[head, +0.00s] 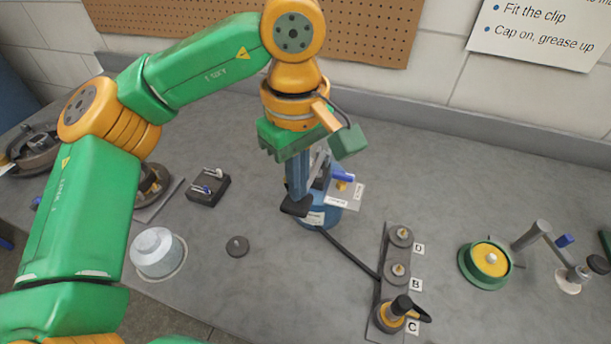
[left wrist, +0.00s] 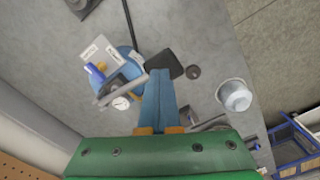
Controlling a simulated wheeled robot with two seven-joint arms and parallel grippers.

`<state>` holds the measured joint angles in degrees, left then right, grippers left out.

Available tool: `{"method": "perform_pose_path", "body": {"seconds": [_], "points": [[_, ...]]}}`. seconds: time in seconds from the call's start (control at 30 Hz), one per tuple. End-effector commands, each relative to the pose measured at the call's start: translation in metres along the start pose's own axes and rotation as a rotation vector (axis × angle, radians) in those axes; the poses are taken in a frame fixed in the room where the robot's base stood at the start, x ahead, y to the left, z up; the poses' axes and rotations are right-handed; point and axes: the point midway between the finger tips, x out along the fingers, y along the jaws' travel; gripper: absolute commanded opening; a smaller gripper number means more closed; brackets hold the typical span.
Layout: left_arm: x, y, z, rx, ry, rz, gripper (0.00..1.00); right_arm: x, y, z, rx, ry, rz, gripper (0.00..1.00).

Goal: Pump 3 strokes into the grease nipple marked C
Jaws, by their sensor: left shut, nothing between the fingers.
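The blue grease pump (head: 331,217) stands on the bench with a grey lever, a blue knob (head: 343,177) and white tags. It also shows in the left wrist view (left wrist: 127,60). My left gripper (head: 298,197) is shut and empty, pointing down beside the pump. Its tips are at a dark pad (left wrist: 163,62), seemingly the lever's end; I cannot tell whether they touch. A black hose (head: 345,251) runs from the pump to the nipple block (head: 383,268). A black coupler (head: 402,304) sits at the nipple marked C (head: 390,316), hiding its top. Nipples B (head: 397,272) and D (head: 400,237) are bare.
Left of the pump are a small black block (head: 207,188) with pins, a dark disc (head: 237,246) and a pale metal cup (head: 158,252). On the right stand a green and yellow round part (head: 486,263) and a grey lever stand (head: 538,236). A pegboard (head: 365,30) is behind.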

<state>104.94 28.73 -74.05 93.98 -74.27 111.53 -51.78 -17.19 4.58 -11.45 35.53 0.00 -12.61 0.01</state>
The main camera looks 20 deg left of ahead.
Motion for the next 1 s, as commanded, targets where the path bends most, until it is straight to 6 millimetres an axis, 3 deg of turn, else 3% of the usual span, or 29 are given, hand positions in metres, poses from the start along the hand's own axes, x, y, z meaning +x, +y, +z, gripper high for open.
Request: {"method": "perform_pose_path", "body": {"seconds": [0.1,0.47,0.83,1.0], "points": [[0.009,-0.002,0.001,0.001,0.0,-0.001,0.0,0.009,0.0,0.001,0.0,0.0,0.0,0.5],[0.009,-0.002,0.001,0.001,0.0,-0.001,0.0,0.009,0.0,0.001,0.0,0.0,0.0,0.5],[0.032,-0.004,0.002,0.0,0.0,-0.002,0.0,0.03,-0.001,0.003,0.0,0.0,0.0,0.5],[0.033,-0.005,0.003,0.0,0.0,-0.002,0.0,0.03,-0.001,0.003,0.0,0.0,0.0,0.5]]}}
